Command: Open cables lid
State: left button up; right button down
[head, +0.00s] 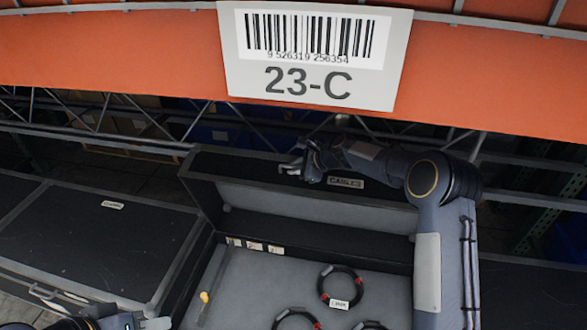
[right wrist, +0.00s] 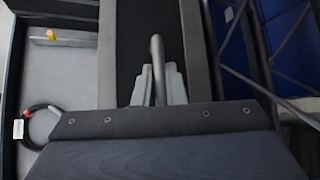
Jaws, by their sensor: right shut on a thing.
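The cables tote (head: 198,262) is open in the middle of the head view. Its dark lid (head: 235,168) stands raised at the back, with a grey lower face and a CABLES label (head: 346,182). My right gripper (head: 292,167) is at the lid's upper edge. In the right wrist view its grey fingers are shut around a grey handle bar (right wrist: 156,58) at the lid. Coiled black cables (head: 340,286) with red bands lie on the tote's grey floor. My left gripper (head: 150,323) is only partly visible at the lower left, and its fingertips are unclear.
A closed dark tote (head: 90,250) with a small label stands on the left. An orange rack beam with a 23-C sign (head: 310,85) crosses above the lid. Metal rack bars run behind it. A thin rod with a yellow knob (head: 204,297) is at the tote's left.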

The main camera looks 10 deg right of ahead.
pick_arm(q)
jog(key=shift+w, duration=0.35)
pick_arm(e)
jog(key=shift+w+f, duration=0.2)
jog(key=shift+w, duration=0.05)
jog(key=c, duration=1.5)
grip_release()
jog(key=shift+r, duration=0.1)
